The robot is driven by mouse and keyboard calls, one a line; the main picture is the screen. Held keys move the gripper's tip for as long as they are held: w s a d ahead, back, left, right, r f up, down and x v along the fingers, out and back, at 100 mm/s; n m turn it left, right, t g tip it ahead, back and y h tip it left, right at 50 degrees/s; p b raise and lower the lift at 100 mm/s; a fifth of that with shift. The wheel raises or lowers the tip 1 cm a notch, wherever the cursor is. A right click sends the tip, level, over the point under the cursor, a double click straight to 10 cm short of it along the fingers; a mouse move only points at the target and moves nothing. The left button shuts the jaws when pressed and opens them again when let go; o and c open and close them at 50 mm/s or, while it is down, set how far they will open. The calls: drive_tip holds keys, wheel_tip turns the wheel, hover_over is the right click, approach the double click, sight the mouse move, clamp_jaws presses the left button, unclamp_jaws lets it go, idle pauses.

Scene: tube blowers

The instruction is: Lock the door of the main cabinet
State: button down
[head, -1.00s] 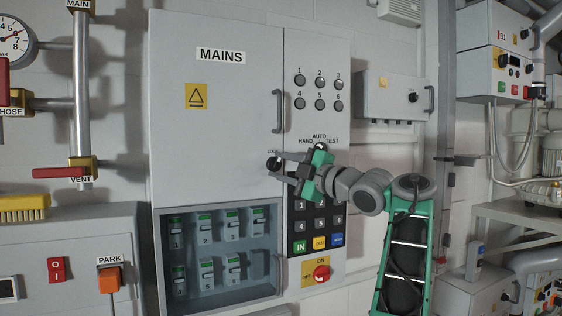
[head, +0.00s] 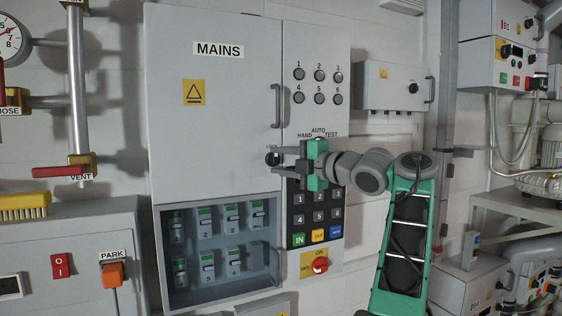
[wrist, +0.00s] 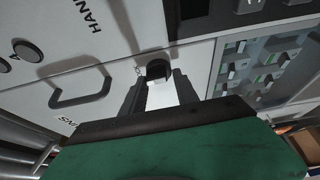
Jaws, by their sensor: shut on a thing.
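The main cabinet door (head: 205,120), marked MAINS, is grey and looks closed flush with its frame. Its bar handle (head: 276,106) is at the right edge, and also shows in the wrist view (wrist: 82,98). The small black lock knob (head: 272,159) sits low on the door's right edge, below the handle. In the wrist view the knob (wrist: 157,69) is between my fingertips. My gripper (head: 281,160) is shut on the knob, its two fingers one above the other in the head view. The fingers partly hide the knob, so its exact angle is unclear.
Right of the knob is a panel with round buttons (head: 319,86), a keypad (head: 318,218) and a red rotary switch (head: 320,265). Below the door is a recessed window with breakers (head: 206,218). A smaller grey box (head: 392,86) hangs to the right.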

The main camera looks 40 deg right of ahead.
drive_tip(key=shift+s+a+r, duration=0.1)
drive_tip(key=shift+a+r, duration=0.05)
drive_tip(key=shift+r, duration=0.55)
drive_tip(key=c, duration=1.2)
unclamp_jaws()
drive_tip(key=shift+f, duration=0.1)
drive_tip(key=shift+o, duration=0.5)
drive_tip(key=shift+f, duration=0.4)
